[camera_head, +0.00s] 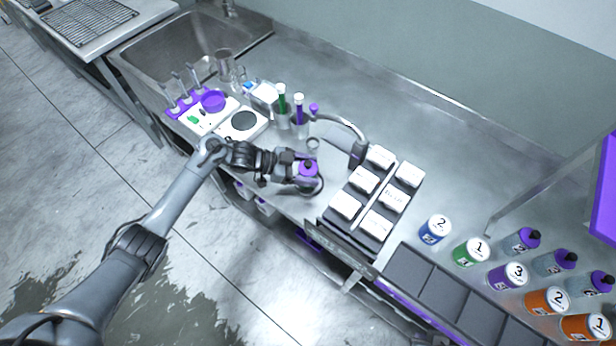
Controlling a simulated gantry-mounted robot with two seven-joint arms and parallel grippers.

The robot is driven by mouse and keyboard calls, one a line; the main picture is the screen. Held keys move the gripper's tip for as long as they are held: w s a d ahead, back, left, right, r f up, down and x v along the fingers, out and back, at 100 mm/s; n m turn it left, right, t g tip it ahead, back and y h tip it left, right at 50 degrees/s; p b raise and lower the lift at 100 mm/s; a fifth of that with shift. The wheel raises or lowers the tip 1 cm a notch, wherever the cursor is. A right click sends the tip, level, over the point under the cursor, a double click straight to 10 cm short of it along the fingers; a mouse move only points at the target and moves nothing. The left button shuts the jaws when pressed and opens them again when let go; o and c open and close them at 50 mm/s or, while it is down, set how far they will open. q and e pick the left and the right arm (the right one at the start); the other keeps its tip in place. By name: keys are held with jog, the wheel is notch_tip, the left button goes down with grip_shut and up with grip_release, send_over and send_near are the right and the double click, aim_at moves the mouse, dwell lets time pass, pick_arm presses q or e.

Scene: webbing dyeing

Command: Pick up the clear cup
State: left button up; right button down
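A small clear cup (313,145) appears to stand on the steel counter just behind my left gripper. Taller clear vessels (223,60) stand near the sink at the back left. My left gripper (303,178) is low over the counter's front part, around or against a purple-topped item (308,167) with a dark tip. The fingers are small and partly hidden, so I cannot tell whether they are closed on it. My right gripper is not in view.
A white scale (243,122), tubes with green and purple contents (299,110), and a curved grey hose (345,125) surround the gripper. A rack of white-lidded boxes (364,180) stands right of it. Numbered cans (470,252) and purple-capped bottles (522,241) stand farther right. The back counter is clear.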

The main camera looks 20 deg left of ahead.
pick_arm(q)
jog(key=c, duration=0.7)
jog(key=shift+r, duration=0.15)
